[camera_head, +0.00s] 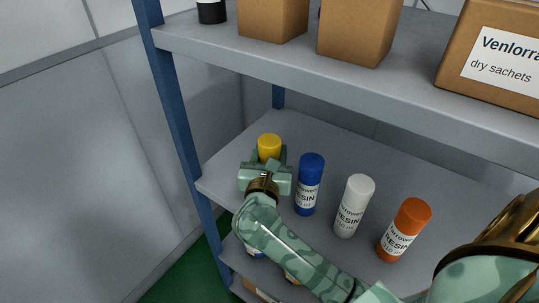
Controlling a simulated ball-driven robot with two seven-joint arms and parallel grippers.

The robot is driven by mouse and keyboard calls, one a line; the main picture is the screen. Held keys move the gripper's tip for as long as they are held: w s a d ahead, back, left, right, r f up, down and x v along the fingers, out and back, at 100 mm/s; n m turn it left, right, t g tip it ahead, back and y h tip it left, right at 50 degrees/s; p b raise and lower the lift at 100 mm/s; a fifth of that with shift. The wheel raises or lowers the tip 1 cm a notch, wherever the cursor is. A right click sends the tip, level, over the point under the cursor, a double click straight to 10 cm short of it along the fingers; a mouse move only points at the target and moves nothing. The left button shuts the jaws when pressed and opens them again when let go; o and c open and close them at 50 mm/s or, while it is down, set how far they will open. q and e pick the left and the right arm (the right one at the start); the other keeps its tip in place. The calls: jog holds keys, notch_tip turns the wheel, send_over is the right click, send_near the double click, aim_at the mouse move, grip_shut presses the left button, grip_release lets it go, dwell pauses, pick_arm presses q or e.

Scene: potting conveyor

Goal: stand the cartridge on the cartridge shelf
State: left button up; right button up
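Cartridges with coloured caps stand upright in a row on the middle grey shelf (330,140): a blue one (308,185), a white one (352,207) and an orange one (402,232). A yellow-capped cartridge (269,146) is at the left end of the row, upright. My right gripper (269,157) is at it, with its fingers close against both sides; it looks shut on the cartridge. The gripper hides the cartridge's lower part, so I cannot see whether its base touches the shelf. My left gripper is not in view.
An upper shelf (290,60) overhangs the row, carrying cardboard boxes (360,28) and a labelled dry sachets box (490,55). A blue post (180,130) stands left of the yellow cartridge. Lower down, another shelf (236,262) holds partly hidden items. The middle shelf behind the row is clear.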

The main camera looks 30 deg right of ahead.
jog(key=o, duration=1.2)
jog(key=shift+f, duration=0.1)
jog(key=shift+s+a+r, duration=0.1)
jog(key=shift+r, duration=0.1)
jog(key=v, duration=1.1)
jog(key=shift+s+a, duration=0.25)
jog(key=shift+s, duration=0.05)
jog(key=shift+f, duration=0.1)
